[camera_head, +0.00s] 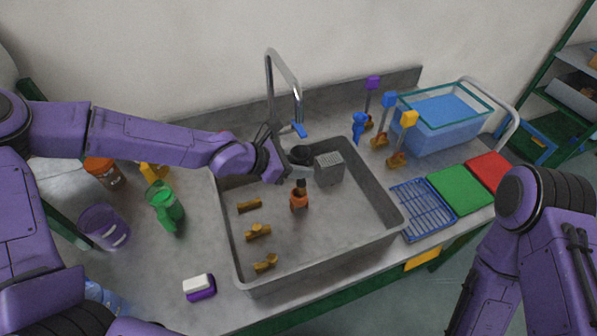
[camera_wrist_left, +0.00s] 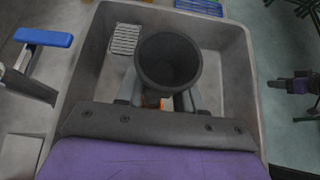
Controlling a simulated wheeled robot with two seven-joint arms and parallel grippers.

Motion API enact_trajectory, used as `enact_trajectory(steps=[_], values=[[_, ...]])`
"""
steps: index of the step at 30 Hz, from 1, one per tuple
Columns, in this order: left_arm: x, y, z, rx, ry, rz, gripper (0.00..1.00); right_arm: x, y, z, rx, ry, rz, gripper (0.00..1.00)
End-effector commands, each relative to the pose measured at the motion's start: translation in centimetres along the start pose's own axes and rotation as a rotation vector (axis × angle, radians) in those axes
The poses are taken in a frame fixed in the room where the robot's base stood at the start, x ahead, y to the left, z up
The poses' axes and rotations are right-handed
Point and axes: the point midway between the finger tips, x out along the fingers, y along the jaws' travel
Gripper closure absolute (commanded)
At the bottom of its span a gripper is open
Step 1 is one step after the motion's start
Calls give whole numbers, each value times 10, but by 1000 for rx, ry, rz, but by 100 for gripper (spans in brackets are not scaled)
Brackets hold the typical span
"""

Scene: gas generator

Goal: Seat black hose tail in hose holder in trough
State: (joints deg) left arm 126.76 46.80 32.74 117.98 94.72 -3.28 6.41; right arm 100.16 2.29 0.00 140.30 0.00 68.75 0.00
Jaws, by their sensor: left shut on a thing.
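My left gripper (camera_head: 292,166) is shut on a black hose tail (camera_head: 301,154), a dark round piece with an open mouth. The hose tail also shows in the left wrist view (camera_wrist_left: 168,62), upright between the fingers, its wide mouth facing the camera. It is held over the grey trough (camera_head: 320,278). An orange cup-shaped piece (camera_head: 299,199), which looks like the hose holder, is in the trough just below the hose tail. I cannot tell whether they touch. In the left wrist view the orange is mostly hidden. My right arm is at the right edge, its gripper out of view.
A grey perforated block (camera_head: 329,168) is close by on the right in the trough. Several yellow brackets (camera_head: 258,231) lie at the left of the trough. A faucet (camera_head: 283,68) rises behind. The trough's front right floor is clear. A blue rack (camera_head: 422,208) lies to the right.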

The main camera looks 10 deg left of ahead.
Motion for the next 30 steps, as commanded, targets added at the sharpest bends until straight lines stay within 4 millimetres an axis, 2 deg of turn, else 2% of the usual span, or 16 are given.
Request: enact_trajectory(steps=[1,7,8,10,20,23,30], values=[[10,-6,-28,-23,41,-12,100,9,0,4,0,-1,1,57],[11,-8,-30,-26,45,-18,100,8,-1,3,0,1,0,57],[12,-9,-30,-26,46,-19,62,8,-1,3,0,1,-1,57],[12,-9,-30,-25,45,-19,39,8,-1,3,0,1,-1,57],[6,-5,-23,-23,34,-11,38,4,0,1,0,0,0,57],[-8,-4,-18,-26,31,-10,38,-10,1,-4,0,0,0,57],[-66,-3,-8,-16,31,-7,38,-65,6,-27,0,1,-1,57]])
